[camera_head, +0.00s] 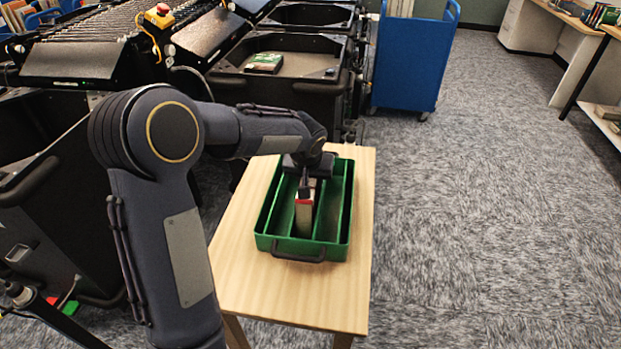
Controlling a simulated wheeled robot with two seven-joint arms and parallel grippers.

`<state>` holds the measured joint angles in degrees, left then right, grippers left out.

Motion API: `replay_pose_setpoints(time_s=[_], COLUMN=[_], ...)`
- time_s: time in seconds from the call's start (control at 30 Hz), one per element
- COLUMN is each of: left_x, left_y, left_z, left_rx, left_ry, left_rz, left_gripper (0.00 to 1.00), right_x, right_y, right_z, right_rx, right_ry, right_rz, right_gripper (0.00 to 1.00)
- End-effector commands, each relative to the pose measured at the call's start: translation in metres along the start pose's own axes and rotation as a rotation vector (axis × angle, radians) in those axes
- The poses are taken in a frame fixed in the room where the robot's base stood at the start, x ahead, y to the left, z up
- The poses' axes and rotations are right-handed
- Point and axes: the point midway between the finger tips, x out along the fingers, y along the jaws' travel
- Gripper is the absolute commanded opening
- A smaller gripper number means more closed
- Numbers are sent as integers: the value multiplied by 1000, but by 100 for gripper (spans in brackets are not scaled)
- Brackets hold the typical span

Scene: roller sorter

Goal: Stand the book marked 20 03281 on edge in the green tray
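The green tray (345,238) sits on a small wooden table and has long dividers forming compartments. A book (304,218) with a pale face and a red band near its top is upright on edge in the tray's middle compartment. Its marking is too small to read. My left gripper (305,191) reaches down over the tray from the far side, with its dark fingers at the top of the book. It appears shut on it, though one finger is mostly hidden. Whether the book touches the tray floor is hard to tell. My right gripper is not in view.
The wooden table (235,275) has bare room left of the tray. Black bins stand behind and left; one holds a green book (264,62). A blue cart (408,62) stands behind. The grey carpet (480,200) at right is clear.

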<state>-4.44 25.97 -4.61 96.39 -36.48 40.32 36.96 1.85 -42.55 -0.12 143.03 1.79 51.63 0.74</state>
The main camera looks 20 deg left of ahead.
Motion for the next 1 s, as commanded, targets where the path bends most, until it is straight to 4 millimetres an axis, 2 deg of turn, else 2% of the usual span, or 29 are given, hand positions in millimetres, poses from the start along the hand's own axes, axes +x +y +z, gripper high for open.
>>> replay_pose_setpoints(time_s=[0.37, 0.4, 0.6, 0.87, 1.0], left_x=[5, 5, 5, 5, -9], left_y=[0, 0, 0, 0, 0], left_z=[2, 2, 2, 3, 1], left_rx=[0, 0, 0, 0, 0], left_ry=[3, 3, 2, -1, 3], left_rz=[1, 1, 1, -1, 1], left_gripper=[0, 36, 60, 60, 60], right_x=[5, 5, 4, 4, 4], right_y=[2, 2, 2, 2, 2], right_z=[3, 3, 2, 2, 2], right_rx=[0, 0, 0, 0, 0], right_ry=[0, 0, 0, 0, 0], right_rz=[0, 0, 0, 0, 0], right_gripper=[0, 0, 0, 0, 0])
